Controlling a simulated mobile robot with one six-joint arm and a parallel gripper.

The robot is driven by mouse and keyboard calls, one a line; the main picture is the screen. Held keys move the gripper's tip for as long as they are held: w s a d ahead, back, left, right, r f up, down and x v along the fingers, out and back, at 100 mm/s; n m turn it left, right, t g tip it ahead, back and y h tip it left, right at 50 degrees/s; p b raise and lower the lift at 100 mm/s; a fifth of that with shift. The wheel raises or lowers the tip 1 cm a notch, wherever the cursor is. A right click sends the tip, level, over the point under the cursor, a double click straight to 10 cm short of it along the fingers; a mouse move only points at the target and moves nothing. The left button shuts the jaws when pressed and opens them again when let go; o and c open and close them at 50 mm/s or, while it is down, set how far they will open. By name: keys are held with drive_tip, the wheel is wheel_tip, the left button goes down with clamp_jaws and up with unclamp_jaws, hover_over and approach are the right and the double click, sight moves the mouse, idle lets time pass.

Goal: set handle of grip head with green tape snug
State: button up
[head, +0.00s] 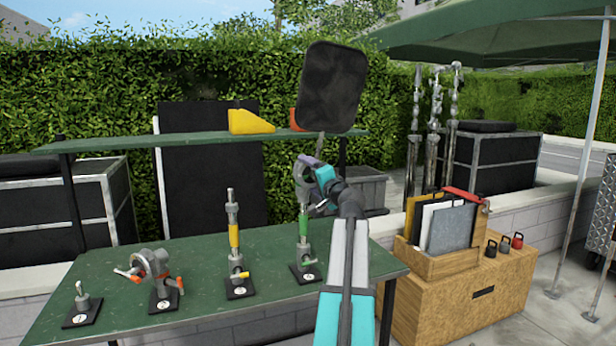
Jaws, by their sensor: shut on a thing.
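The stand with green tape (303,224) is upright on a black numbered base at the right of the green table. A grey grip head (301,176) sits on top of it. A thin rod rises from the head to a black rectangular flag (331,87), which leans slightly. My gripper (314,168) is at the right side of the head, shut on its handle. The handle is mostly hidden by my gripper, so its angle cannot be told. A green lever (309,263) shows low on the stand.
On the green table (200,265) are a yellow-taped stand (233,238), a clamp with orange handles (160,274) and a small stud (82,297). A shelf (200,140) behind carries a yellow wedge (249,122). A wooden crate (440,264) stands right.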

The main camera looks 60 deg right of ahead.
drive_tip(key=m+p, duration=0.1)
drive_tip(key=m, duration=0.3)
drive_tip(key=shift+w+a+m+t+p, duration=0.1)
drive_tip(key=shift+m+t+p, duration=0.2)
idle(0.4)
drive_tip(key=o, duration=0.9)
drive_tip(key=shift+o, duration=0.2)
drive_tip(key=shift+r, duration=0.1)
drive_tip(key=b+v, duration=0.2)
drive_tip(key=v, duration=1.2)
drive_tip(key=shift+w, duration=0.1)
